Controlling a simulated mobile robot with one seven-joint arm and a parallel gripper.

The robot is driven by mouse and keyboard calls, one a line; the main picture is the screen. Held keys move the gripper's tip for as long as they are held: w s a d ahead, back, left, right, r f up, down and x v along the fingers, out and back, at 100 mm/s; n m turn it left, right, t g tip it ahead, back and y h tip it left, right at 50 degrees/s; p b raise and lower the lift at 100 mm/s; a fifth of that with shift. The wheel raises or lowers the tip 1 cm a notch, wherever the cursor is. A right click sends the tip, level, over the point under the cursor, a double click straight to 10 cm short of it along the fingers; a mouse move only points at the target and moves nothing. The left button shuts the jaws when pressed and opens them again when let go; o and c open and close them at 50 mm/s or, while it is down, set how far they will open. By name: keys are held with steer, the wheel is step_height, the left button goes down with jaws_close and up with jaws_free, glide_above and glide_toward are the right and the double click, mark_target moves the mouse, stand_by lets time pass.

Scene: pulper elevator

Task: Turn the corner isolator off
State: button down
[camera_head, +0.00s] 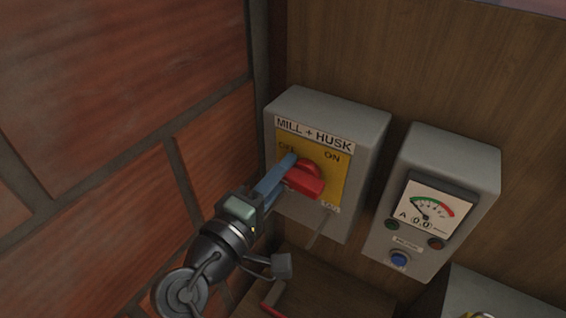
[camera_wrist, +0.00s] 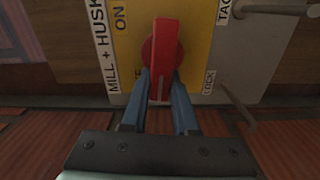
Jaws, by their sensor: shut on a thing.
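The corner isolator (camera_head: 368,140) is a grey box marked MILL + HUSK, with a yellow plate and a red rotary handle (camera_head: 308,180). The OFF label is at the plate's upper left, partly covered by my finger; ON is at the upper right. My gripper (camera_head: 290,172) reaches in from the lower left, its blue fingers shut on the handle's near end. In the wrist view the red handle (camera_wrist: 165,42) stands upright in the picture, its lower end with a pale line between the fingers. The handle lies roughly level across the plate, that end towards the plate's left side.
A grey meter box (camera_head: 450,160) to the right has a dial reading 0.0, small lamps and a blue button (camera_head: 399,259). A brick wall (camera_head: 110,130) stands close on the left. A metal rod hangs below the isolator. Another grey box is at lower right.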

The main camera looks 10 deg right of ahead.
steer(key=shift+s+d+f+n, duration=0.15)
steer(key=shift+d+f+n, duration=0.1)
steer(key=shift+f+n, duration=0.15)
stand_by(0.3)
steer(key=c, duration=0.7)
jaws_free()
steer(key=shift+r, duration=0.15)
steer(key=b+v, duration=0.4)
steer(key=v, duration=0.9)
steer(key=shift+r+b, duration=0.1)
steer(key=shift+b, duration=0.2)
